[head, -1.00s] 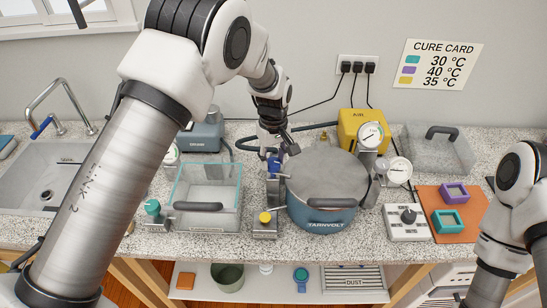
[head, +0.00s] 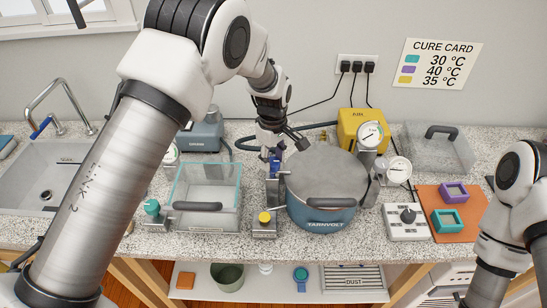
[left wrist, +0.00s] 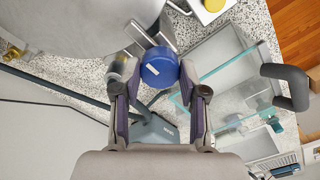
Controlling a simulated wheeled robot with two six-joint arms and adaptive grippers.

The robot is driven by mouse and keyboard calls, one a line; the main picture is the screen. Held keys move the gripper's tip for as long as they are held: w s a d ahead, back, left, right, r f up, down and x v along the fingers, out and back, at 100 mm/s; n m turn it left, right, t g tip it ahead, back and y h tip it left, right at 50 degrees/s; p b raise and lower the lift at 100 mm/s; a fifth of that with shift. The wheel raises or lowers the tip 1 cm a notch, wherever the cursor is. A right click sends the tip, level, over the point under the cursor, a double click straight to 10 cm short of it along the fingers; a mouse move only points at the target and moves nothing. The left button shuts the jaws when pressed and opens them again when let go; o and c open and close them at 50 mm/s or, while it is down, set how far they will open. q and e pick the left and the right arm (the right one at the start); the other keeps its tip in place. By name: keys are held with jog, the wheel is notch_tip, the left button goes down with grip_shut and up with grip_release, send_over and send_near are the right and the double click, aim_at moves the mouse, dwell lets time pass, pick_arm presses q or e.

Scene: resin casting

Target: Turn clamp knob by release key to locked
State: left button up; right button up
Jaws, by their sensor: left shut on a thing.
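The blue clamp knob (left wrist: 159,67) sits between the two fingers of my left gripper (left wrist: 160,100) in the left wrist view; the gripper is shut on it. In the head view my left gripper (head: 274,150) reaches down at the left rim of the blue pressure pot (head: 318,212), and the clamp's blue part (head: 272,168) shows below it. The knob's marking is too small to read. A yellow-capped fitting (head: 265,218) stands in front of the clamp; I cannot tell whether it is the release key. My right gripper is out of view.
A clear chamber (head: 207,190) stands close on the left, with a teal knob (head: 152,207) at its side. Gauges (head: 399,170) and a yellow AIR unit (head: 365,125) stand right of and behind the pot. A control box (head: 407,222) is at front right.

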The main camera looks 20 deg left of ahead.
aim_at(272, 160)
pick_arm(q)
jog(key=o, duration=0.9)
jog(key=shift+s+f, duration=0.1)
jog(key=shift+f, duration=0.05)
jog(key=shift+o, duration=1.2)
jog(key=shift+a, duration=0.1)
jog(key=shift+w+a, duration=0.1)
jog(key=shift+w, duration=0.1)
jog(key=shift+r, duration=0.35)
notch_tip(272, 160, up, 11)
jog(key=shift+w, duration=0.1)
